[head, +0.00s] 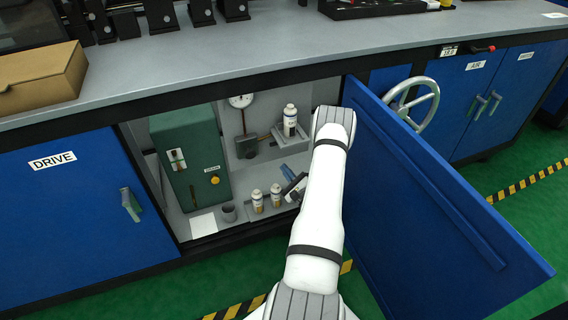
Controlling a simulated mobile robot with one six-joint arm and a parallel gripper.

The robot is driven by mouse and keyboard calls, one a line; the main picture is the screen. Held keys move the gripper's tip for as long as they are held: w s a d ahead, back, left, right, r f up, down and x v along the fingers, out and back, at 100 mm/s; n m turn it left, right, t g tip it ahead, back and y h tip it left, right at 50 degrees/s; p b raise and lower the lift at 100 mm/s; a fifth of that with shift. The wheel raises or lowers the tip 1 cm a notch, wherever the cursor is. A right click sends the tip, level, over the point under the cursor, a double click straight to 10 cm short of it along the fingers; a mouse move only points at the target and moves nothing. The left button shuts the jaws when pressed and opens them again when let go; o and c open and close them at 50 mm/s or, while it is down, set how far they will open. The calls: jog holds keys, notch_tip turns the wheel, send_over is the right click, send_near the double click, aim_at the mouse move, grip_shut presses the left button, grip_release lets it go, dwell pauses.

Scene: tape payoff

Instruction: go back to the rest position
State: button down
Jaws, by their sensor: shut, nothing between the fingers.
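My white arm (318,215) reaches up from the bottom of the head view to the open cabinet under the bench. Its far links bend down behind the near link. What seems to be my gripper (293,186) shows only in part, as a small dark and light shape just left of the arm, inside the cabinet opening. It is shut with nothing held. A small blue piece (287,172) shows right beside it; I cannot tell what it is. The wrist is mostly hidden by my own arm.
The open blue door (440,215) stands close to the right of my arm. In the cabinet are a green box (188,160), a dial gauge (240,101), a bottle on a small shelf (290,121), two lower bottles (257,201) and a grey cup (228,211). A handwheel (412,102) is behind the door.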

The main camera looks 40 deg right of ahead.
jog(key=shift+v, duration=0.9)
jog(key=shift+a, duration=0.1)
